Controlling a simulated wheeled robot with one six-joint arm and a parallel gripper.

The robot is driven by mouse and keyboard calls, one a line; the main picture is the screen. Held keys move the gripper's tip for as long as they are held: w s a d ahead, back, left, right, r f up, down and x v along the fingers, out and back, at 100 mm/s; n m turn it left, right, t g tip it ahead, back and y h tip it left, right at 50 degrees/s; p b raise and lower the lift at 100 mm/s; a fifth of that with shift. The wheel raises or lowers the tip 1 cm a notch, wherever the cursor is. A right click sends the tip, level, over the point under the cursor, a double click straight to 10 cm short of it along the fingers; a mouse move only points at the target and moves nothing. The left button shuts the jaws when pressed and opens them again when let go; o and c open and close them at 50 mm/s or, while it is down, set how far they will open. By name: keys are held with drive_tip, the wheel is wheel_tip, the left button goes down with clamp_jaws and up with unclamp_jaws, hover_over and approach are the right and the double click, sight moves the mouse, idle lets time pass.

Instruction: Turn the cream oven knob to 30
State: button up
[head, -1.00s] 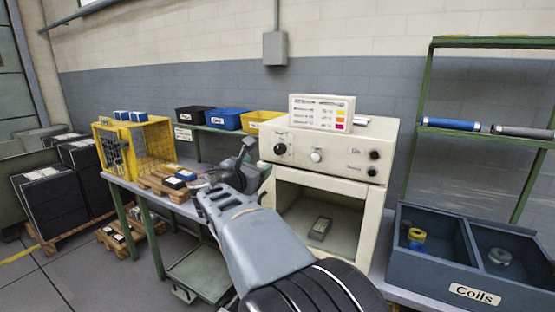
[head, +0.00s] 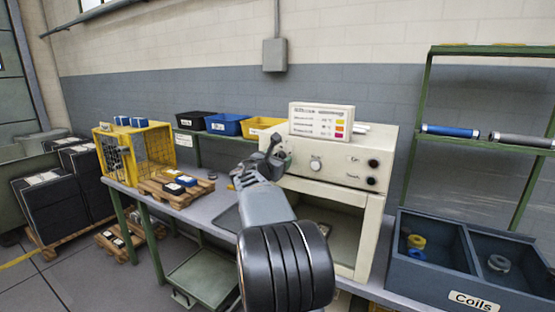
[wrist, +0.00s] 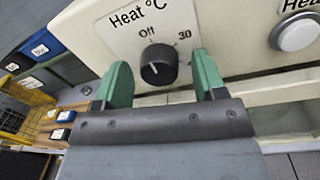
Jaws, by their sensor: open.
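The cream oven (head: 345,195) stands on the bench, its control panel facing me. Its dark round Heat °C knob (wrist: 159,64) shows in the wrist view, with "Off" printed above it and "30" to its upper right. A small white mark shows on the knob; its exact heading is hard to tell. My gripper (wrist: 163,72) is open, its green fingers to the left and right of the knob in the picture, with gaps on both sides. In the head view my gripper (head: 272,152) is at the panel's left end and hides the knob.
A white round button (wrist: 296,35) sits right of the knob; it also shows in the head view (head: 316,164). A display box (head: 321,120) rests on the oven. Left are a pallet (head: 165,192) and a yellow cage (head: 150,145). A blue coil bin (head: 435,280) stands right.

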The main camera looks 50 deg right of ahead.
drive_tip(key=c, duration=0.9)
drive_tip(key=shift+f+m+b, duration=0.15)
drive_tip(key=shift+m+b, duration=0.15)
drive_tip(key=shift+b, duration=0.25)
drive_tip(key=shift+m+h+b, duration=0.3)
drive_tip(key=shift+m+b, duration=5.4)
drive_tip(key=shift+b, duration=0.7)
